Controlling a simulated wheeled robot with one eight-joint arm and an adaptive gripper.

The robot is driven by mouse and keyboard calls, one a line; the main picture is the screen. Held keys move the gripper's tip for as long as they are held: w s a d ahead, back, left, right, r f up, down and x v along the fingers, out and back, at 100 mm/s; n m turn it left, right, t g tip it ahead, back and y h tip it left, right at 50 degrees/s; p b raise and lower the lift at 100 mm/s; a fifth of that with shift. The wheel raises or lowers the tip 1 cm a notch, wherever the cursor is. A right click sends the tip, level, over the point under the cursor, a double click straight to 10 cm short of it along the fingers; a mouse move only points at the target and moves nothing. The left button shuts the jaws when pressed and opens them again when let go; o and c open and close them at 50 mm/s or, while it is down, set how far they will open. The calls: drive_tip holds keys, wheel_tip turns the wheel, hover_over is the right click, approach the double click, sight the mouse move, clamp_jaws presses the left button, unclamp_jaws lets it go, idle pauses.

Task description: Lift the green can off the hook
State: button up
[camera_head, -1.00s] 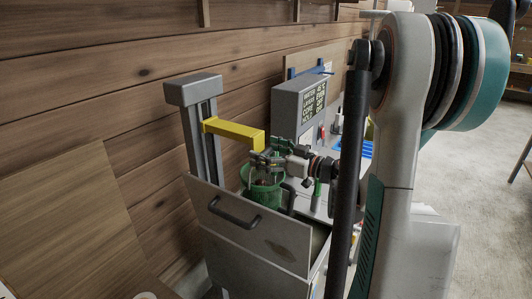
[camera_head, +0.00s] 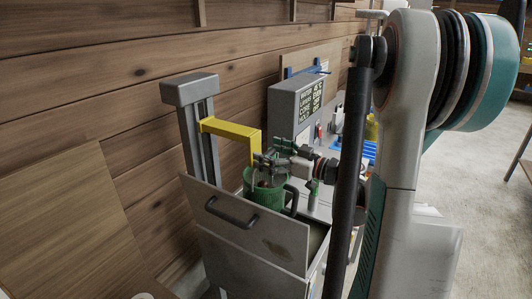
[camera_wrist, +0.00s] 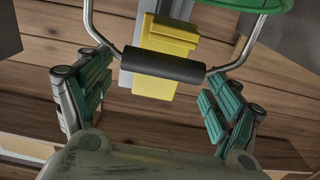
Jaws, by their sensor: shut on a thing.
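The green can (camera_head: 264,189) hangs in the head view just below the yellow hook (camera_head: 234,132), which juts from a grey post. My gripper (camera_head: 269,164) is at the top of the can, close to the hook's down-turned end. In the wrist view the can's green rim (camera_wrist: 245,5) shows at the top edge. Its wire bail with a black grip (camera_wrist: 163,66) crosses in front of the yellow hook (camera_wrist: 160,36). Exact finger contact is hard to see.
A grey box with lettering (camera_head: 297,105) stands behind on the right. The wooden wall (camera_head: 90,90) is close on the left.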

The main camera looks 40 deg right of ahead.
drive_tip(key=shift+v, duration=3.85)
